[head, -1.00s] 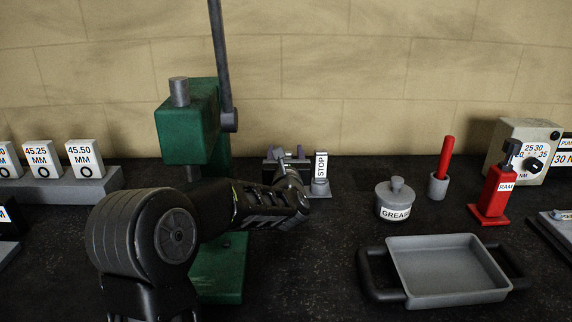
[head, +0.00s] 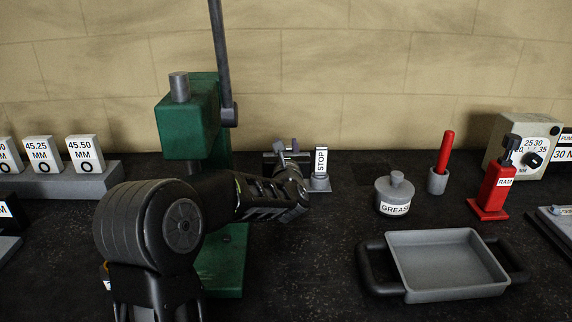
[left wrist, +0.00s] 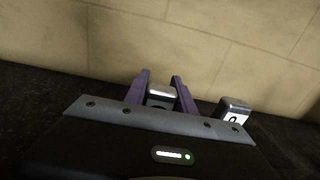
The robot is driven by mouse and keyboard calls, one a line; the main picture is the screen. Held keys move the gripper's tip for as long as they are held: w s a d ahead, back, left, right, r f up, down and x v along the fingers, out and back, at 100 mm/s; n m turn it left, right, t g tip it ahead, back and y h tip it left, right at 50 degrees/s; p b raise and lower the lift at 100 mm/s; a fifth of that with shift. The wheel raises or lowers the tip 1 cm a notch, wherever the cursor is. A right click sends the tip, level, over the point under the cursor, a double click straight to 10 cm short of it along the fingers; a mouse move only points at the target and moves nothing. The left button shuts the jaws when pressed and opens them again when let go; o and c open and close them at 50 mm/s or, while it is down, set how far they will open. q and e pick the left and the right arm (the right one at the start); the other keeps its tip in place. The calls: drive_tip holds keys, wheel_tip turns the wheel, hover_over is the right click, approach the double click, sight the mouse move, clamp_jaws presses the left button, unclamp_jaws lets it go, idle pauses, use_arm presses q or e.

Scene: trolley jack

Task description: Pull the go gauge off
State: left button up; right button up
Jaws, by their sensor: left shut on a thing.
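My right gripper is not in view.
A green press (head: 187,130) with a tall lever stands beside my left arm. Marked blocks (head: 85,154) sit on a grey rack at left. A grease pot (head: 393,195), red ram (head: 494,190) and grey tray (head: 448,288) are at right.

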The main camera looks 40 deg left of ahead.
use_arm(q)
clamp_jaws()
drive_tip(key=shift+r, duration=0.15)
drive_tip(key=shift+r+p, duration=0.65)
drive_tip(key=shift+r, duration=1.65)
wheel_tip(320, 180, up, 5)
drive_tip(key=shift+p, duration=0.95)
